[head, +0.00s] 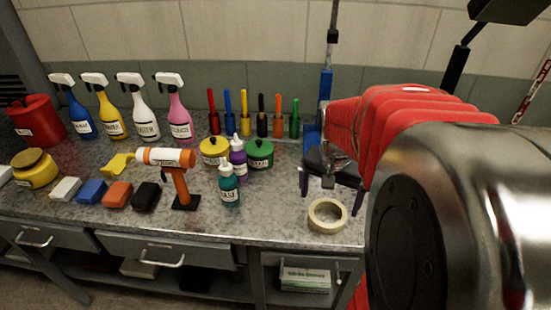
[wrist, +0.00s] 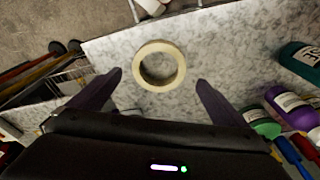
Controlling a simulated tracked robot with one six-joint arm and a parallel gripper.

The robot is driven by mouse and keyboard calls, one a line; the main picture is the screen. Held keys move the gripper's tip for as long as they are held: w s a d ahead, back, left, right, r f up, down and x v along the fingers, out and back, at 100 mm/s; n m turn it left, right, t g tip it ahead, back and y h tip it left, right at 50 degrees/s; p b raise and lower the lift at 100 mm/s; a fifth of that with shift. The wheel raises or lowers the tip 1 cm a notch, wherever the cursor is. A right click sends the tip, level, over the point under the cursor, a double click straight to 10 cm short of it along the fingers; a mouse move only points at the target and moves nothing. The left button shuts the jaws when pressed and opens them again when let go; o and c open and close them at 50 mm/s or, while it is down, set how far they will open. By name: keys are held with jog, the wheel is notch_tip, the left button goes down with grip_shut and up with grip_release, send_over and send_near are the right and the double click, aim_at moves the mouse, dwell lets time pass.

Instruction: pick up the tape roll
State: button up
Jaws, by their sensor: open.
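The tape roll (head: 327,215) is a pale cream ring lying flat on the grey speckled worktop near its front edge. My gripper (head: 331,190) is above and behind it in the head view, with its dark fingers pointing down. In the wrist view the tape roll (wrist: 162,66) lies just beyond the fingertips, roughly centred between them. My gripper (wrist: 158,80) is open and empty, with one finger on each side. The red and silver arm hides the worktop to the right in the head view.
A teal bottle (head: 229,186), a purple bottle (head: 238,158) and a green pot (head: 259,154) stand left of the tape roll. An orange and white tool (head: 176,176) stands farther left. The worktop (head: 270,218) left of the roll is clear. Spray bottles and several coloured tools stand behind.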

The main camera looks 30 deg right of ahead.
jog(key=shift+d+f, duration=0.2)
jog(key=shift+f, duration=1.1)
jog(key=shift+d+f, duration=0.15)
jog(key=shift+f, duration=1.15)
jog(key=shift+c, duration=0.2)
jog(key=c, duration=1.2)
jog(key=shift+o, duration=0.2)
jog(key=shift+r, duration=0.1)
notch_tip(320, 180, up, 10)
